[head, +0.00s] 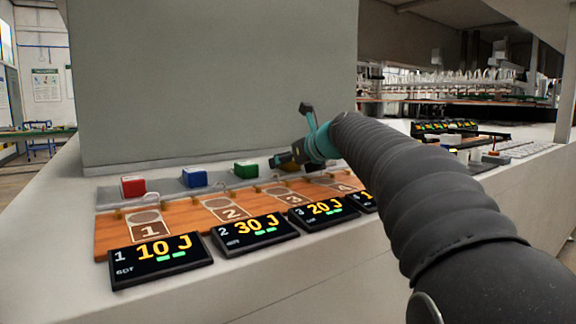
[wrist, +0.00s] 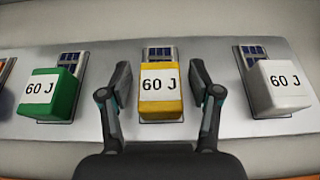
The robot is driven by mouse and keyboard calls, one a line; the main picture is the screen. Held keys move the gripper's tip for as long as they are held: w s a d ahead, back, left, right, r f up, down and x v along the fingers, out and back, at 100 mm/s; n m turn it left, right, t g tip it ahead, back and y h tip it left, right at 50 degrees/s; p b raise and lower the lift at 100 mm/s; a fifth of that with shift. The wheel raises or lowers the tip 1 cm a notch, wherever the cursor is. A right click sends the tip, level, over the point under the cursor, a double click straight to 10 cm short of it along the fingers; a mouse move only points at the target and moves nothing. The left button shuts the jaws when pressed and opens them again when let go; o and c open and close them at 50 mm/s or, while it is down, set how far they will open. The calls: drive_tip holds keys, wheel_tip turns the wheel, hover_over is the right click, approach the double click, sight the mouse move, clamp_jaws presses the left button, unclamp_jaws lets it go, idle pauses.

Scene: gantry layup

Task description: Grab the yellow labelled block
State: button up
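The yellow block (wrist: 161,107) with a white "60 J" label stands on the grey strip in the middle of the wrist view. My gripper (wrist: 161,88) is open, with one finger to the left and one to the right of the yellow block. Gaps show between the block and both fingers. In the head view, my gripper (head: 286,159) is over the strip to the right of the green block. There the yellow block (head: 289,167) is mostly hidden behind my gripper.
A green block (wrist: 49,97) and a white block (wrist: 280,92) stand on either side. The red block (head: 133,186) and blue block (head: 194,178) are farther left. A wooden board (head: 182,226) with numbered spots and black displays (head: 160,263) lie in front. A grey panel (head: 210,80) rises behind.

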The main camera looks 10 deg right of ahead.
drive_tip(key=c, duration=1)
drive_tip(key=shift+o, duration=0.2)
drive_tip(key=shift+r, duration=0.1)
